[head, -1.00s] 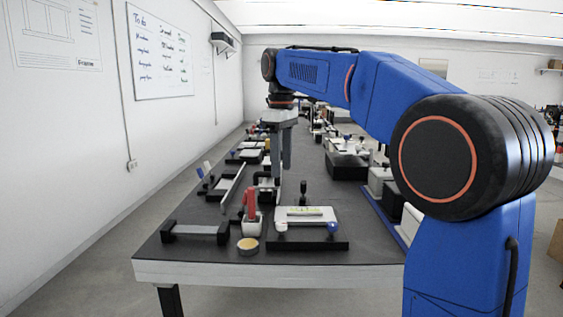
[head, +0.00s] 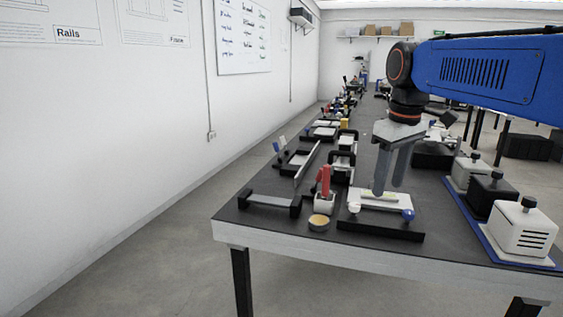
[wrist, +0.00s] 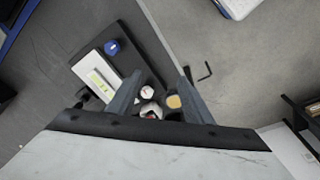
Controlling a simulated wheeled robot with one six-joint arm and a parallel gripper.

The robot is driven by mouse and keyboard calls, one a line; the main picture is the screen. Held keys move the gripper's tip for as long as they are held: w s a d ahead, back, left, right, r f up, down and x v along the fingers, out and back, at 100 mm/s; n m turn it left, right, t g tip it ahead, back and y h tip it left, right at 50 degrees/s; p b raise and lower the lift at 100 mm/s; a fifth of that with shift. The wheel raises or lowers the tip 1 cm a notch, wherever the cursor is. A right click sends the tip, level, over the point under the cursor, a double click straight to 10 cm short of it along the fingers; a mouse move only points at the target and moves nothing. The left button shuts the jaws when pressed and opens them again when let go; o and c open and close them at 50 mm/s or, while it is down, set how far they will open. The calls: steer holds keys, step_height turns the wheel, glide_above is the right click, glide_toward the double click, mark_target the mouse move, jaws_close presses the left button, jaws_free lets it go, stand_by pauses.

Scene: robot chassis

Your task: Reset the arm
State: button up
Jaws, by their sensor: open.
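My blue arm comes in from the right of the head view and ends in my gripper (head: 390,188), which hangs with its fingers pointing down. The fingers are apart with nothing held between them. In the head view they overlap the white block (head: 376,203) on a black base (head: 380,231); the gap below them is hard to judge. In the wrist view my gripper (wrist: 161,73) also shows open, with the white block (wrist: 93,78) left of the fingers. A yellow-topped round pot (wrist: 173,101) and a white knob (wrist: 147,92) show between the fingers.
A red-handled tool in a white holder (head: 325,198) and a black-ended bar (head: 269,202) stand at the table's near left. Black-knobbed boxes (head: 525,228) sit on a blue mat at the right. Several fixtures line the table (head: 300,239) further back. A wall is at left.

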steer(key=s+d+f+m+t, duration=0.1)
steer(key=s+f+m, duration=0.2)
steer(key=s+f, duration=0.7)
steer(key=s+d+f+m+t, duration=0.2)
steer(key=s+f+m, duration=0.1)
steer(key=s+f, duration=0.8)
steer(key=shift+s+d+f, duration=0.15)
steer(key=shift+d+f, duration=0.15)
steer(key=shift+f, duration=0.2)
